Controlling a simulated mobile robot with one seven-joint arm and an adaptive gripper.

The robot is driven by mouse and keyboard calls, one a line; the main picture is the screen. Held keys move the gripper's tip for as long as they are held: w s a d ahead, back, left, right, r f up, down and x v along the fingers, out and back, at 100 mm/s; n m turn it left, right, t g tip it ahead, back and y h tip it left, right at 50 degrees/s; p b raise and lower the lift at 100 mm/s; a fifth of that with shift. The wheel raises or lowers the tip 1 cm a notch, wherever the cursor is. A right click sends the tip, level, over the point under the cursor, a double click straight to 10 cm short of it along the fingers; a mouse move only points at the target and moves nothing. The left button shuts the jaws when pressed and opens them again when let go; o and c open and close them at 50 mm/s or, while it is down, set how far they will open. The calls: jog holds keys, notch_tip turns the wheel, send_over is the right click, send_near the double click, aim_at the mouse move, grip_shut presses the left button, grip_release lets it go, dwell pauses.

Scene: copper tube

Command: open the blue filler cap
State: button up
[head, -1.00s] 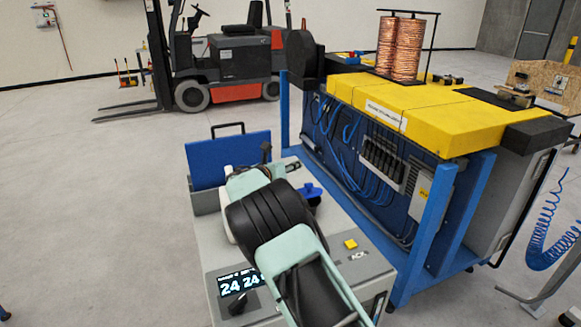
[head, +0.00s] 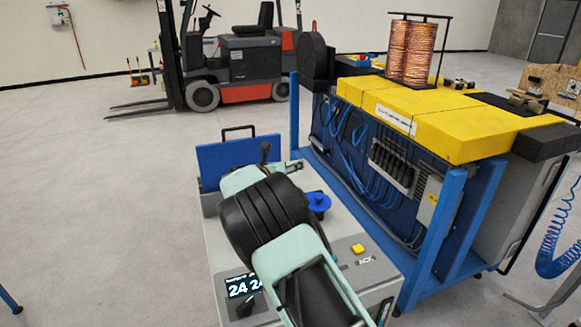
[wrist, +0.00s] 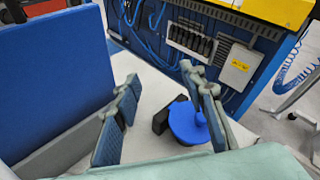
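The blue filler cap (head: 318,202) sits on the grey cabinet top, just right of my arm in the head view. In the wrist view the cap (wrist: 184,124) is a round blue disc with a small raised grip, beside a black block. My gripper (wrist: 160,88) is open, its two padded fingers wide apart with nothing held between them. The cap lies by the right finger, which hides part of its right side. Whether that finger touches the cap, I cannot tell. My arm hides most of the gripper in the head view.
An upright blue panel (head: 240,160) with a black handle stands close left of the gripper. A blue-framed machine with a yellow top (head: 445,125) stands right of the cabinet.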

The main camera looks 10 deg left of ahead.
jog(key=v, duration=1.2)
dwell(0.3)
